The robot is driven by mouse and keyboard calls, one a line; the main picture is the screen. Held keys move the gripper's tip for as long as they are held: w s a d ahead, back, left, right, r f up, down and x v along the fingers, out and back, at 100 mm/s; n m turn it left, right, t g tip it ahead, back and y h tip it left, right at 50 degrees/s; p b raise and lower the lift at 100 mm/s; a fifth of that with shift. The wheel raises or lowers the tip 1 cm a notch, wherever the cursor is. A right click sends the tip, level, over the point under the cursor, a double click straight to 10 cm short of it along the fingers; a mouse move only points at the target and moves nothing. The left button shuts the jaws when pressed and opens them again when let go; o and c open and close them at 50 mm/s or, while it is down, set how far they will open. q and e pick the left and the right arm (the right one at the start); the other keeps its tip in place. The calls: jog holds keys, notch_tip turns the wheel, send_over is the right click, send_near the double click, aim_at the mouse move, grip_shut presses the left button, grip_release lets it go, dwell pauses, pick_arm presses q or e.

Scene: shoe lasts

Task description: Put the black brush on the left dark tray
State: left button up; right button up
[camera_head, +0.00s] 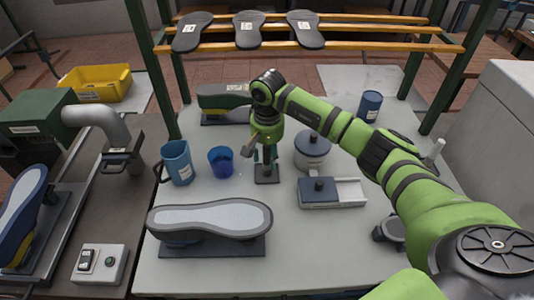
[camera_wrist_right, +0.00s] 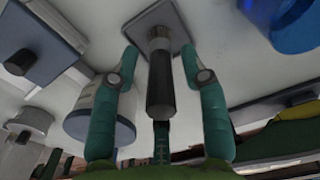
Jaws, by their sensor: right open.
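The black brush (camera_wrist_right: 160,82) stands upright with its dark handle toward the right wrist camera. Its lower end is on a small dark plate (camera_head: 267,179), which also shows in the wrist view (camera_wrist_right: 178,22). My right gripper (camera_head: 265,160) points down over this plate. Its two green fingers are open, one on each side of the brush, with visible gaps. In the head view the gripper mostly hides the brush. A dark tray (camera_head: 212,249) at the front left of the table lies under a grey-soled shoe last (camera_head: 210,218). My left gripper is not in view.
A blue cup (camera_head: 221,161) and a blue mug (camera_head: 177,163) stand left of the gripper. A white pot (camera_head: 312,152) and a knobbed box (camera_head: 320,192) are on the right. Another shoe last (camera_head: 222,97) is behind.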

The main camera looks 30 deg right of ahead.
notch_tip(320, 180, up, 11)
jog(key=b, duration=0.4)
jog(key=shift+r, duration=0.65)
